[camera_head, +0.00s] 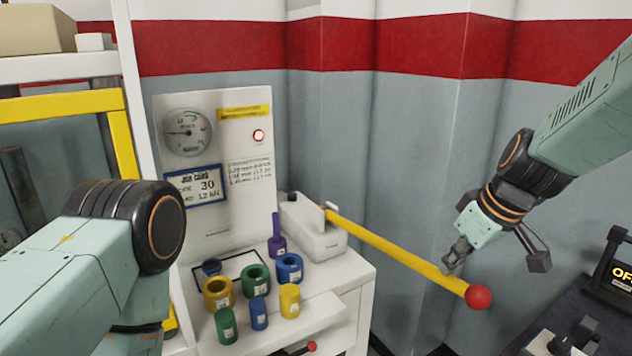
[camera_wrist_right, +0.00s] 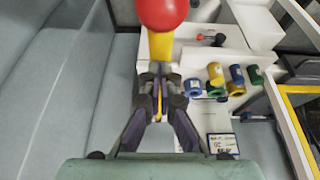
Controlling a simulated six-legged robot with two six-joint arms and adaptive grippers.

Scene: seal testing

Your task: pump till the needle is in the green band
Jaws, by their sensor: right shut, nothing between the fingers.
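The gauge (camera_head: 187,132) is a round dial on the upright white panel (camera_head: 238,185); its needle points left, and I cannot make out a green band at this size. The yellow pump lever (camera_head: 395,250) slopes down to the right from the white pump body (camera_head: 312,228) and ends in a red ball (camera_head: 478,297), which also shows in the wrist view (camera_wrist_right: 162,12). My right gripper (camera_head: 452,264) is shut and empty at the lever, just short of the ball. Its fingertips (camera_wrist_right: 160,88) overlap the lever; I cannot tell whether they touch it. My left gripper is out of view.
Several coloured rings (camera_head: 255,280) and a purple piece (camera_head: 277,238) stand on the white bench (camera_head: 352,275). A dark surface with a sign (camera_head: 615,272) is at the right.

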